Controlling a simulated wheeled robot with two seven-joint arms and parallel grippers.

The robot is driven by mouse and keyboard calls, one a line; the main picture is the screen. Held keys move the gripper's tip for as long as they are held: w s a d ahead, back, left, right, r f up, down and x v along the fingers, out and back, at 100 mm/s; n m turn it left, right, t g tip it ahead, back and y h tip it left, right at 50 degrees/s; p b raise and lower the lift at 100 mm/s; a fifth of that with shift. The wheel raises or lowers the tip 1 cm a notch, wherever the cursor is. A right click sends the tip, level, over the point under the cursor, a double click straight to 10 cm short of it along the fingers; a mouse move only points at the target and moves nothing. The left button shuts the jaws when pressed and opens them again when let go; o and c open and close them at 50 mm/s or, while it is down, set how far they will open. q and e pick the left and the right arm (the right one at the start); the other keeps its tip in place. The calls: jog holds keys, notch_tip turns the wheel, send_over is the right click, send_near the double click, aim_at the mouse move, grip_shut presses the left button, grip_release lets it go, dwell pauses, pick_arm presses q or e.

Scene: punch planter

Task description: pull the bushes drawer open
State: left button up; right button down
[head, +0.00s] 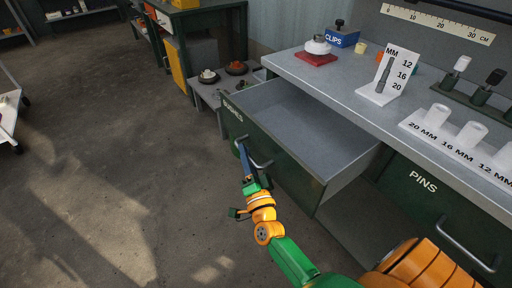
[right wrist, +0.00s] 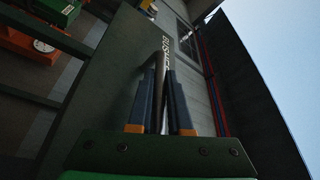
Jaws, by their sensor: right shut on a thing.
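The bushes drawer (head: 262,157) is a dark green drawer with a grey inside and a "BUSHES" label on its front. It is pulled well out from under the bench top, and the part of its inside that shows is empty. My right gripper (head: 245,158) is at its front, shut on the dark bar handle (head: 263,164). In the right wrist view the two fingers (right wrist: 162,85) stand on either side of the handle (right wrist: 164,55), close to the drawer front (right wrist: 120,75). My left gripper is not in view.
A closed PINS drawer (head: 420,215) is to the right. The floor (head: 110,150) at left is clear.

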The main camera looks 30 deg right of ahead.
jog(key=a, duration=0.2)
jog(key=shift+s+a, duration=0.1)
jog(key=shift+a, duration=0.2)
jog(key=c, duration=0.8)
grip_release()
jog(key=shift+c, duration=0.2)
jog(key=v, duration=0.7)
